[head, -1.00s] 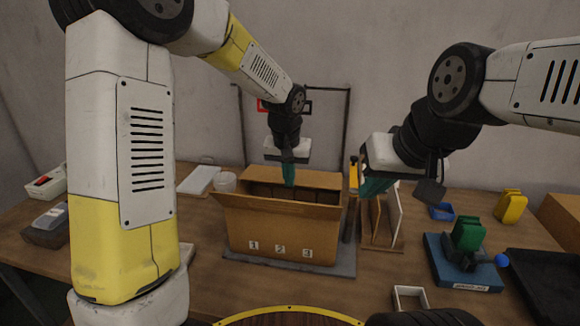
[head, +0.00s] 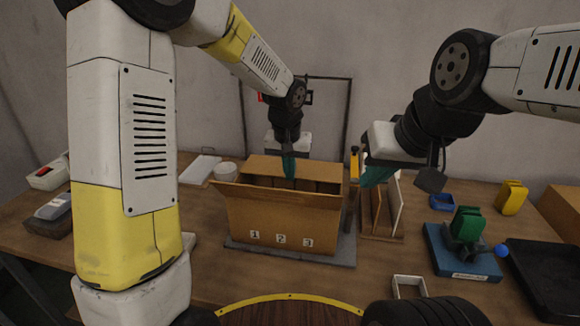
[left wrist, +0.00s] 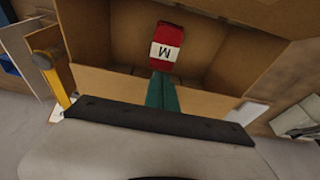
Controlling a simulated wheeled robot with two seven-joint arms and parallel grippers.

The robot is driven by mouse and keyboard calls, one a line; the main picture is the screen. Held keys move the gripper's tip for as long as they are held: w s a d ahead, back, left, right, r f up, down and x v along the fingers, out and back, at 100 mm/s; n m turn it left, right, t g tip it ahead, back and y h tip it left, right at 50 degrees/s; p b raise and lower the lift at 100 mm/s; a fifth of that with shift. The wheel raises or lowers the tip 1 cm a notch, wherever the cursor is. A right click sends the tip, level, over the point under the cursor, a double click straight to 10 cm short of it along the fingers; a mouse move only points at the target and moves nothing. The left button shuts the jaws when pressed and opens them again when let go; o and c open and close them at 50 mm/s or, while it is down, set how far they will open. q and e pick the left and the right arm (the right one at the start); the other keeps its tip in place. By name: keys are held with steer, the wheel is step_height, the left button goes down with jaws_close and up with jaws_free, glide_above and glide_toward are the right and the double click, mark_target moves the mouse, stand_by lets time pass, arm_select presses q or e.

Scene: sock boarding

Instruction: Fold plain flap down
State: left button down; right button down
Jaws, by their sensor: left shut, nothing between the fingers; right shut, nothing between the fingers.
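An open cardboard carton (head: 283,222) stands on a grey mat, with labels 1, 2 and 3 on its front wall and dividers inside. A plain cardboard flap (head: 265,167) rises along its far side, and its near top edge flares outward. My left gripper (head: 289,177), with teal fingers, is shut and empty at the far side, in front of that flap. In the left wrist view its fingers (left wrist: 160,84) overlap the cardboard edge; contact is unclear. A red packet (left wrist: 168,37) marked M lies inside the carton. My right gripper (head: 366,183) is shut and empty, right of the carton.
A rack with upright boards (head: 393,207) stands right of the carton. Further right are a blue base with a green fixture (head: 466,228), a yellow block (head: 512,198) and a black tray (head: 545,275). A dark frame (head: 349,110) stands behind. A white open box (head: 408,287) lies in front.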

arm_select(q)
steer(key=s+a+r, duration=0.1)
steer(key=s+r, duration=0.6)
steer(key=r, duration=0.5)
steer(key=s+a+r+n+t+h, duration=0.1)
steer(key=s+a+t, duration=0.2)
steer(key=s+a, duration=1)
steer(key=s, duration=0.3)
steer(key=shift+r+n+h, duration=0.3)
steer(key=shift+r, duration=0.05)
